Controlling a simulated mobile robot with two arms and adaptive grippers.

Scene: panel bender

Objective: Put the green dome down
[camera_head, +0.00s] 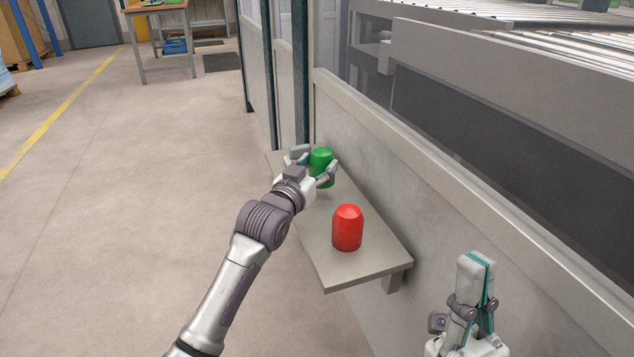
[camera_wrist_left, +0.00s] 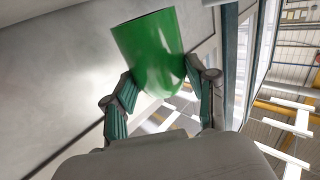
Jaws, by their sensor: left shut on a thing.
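The green dome (camera_head: 321,159) is between the fingers of my left gripper (camera_head: 316,172), over the far part of a grey wall shelf (camera_head: 361,262). In the left wrist view the green dome (camera_wrist_left: 148,50) sits between the two fingertips of the left gripper (camera_wrist_left: 160,92), which is shut on it. I cannot tell whether its base touches the shelf. A red dome (camera_head: 347,228) stands upright on the near part of the shelf. My right gripper (camera_head: 476,275) is at the lower right, away from the shelf; its fingers look close together, but I cannot tell whether they are shut.
A grey machine wall (camera_head: 440,190) runs along the shelf's right side. The shelf is bare between the two domes and at its near edge. Open floor (camera_head: 110,220) lies to the left, and an orange-topped table (camera_head: 156,8) stands at the back.

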